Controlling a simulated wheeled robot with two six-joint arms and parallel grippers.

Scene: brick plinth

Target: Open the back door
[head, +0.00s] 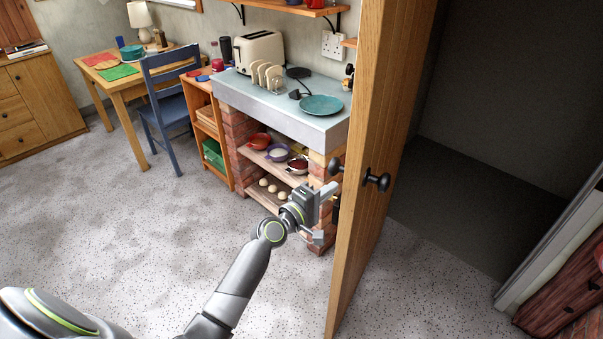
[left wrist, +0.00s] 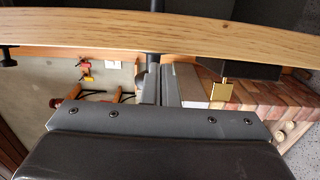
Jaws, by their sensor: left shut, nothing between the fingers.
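The back door (head: 372,110) is a wooden door standing ajar, with its narrow edge toward me and a dark opening to its right. A black knob (head: 376,181) is on its right face, and another black knob (head: 336,167) is on its left face. My left gripper (head: 329,190) is shut and empty, close to the door's left face just below that knob. In the left wrist view the door's edge (left wrist: 90,32) runs across the top, and the shut fingers (left wrist: 161,70) point at it beside a dark knob stem. Whether they touch is unclear. My right gripper is out of view.
A brick plinth (head: 322,165) with a grey top, holding a toaster (head: 259,52) and a teal plate (head: 321,105), stands just left of the door. A blue chair (head: 170,85) and a wooden table (head: 125,77) are further left. The speckled floor in front is clear.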

